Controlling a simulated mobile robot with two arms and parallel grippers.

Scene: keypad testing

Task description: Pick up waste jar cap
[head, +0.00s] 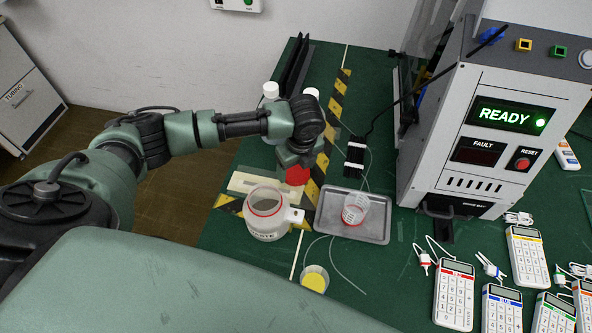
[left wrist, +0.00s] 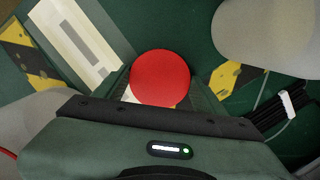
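The waste jar cap is a red disc (head: 297,175) low beneath my left gripper (head: 291,157), beside the striped tape in the head view. In the left wrist view the cap (left wrist: 160,78) shows whole and round, with the dark fingers spread to either side of it. I see no clear grip on it, and contact at its edges is too small to tell. My right gripper is not in view.
A grey tray (head: 375,229) with a clear cup (head: 355,208) lies to the right. A small cup with yellow contents (head: 314,279) stands in front. White-capped bottles (head: 270,90) stand behind my gripper. The test machine (head: 480,150) and several keypads (head: 455,294) fill the right.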

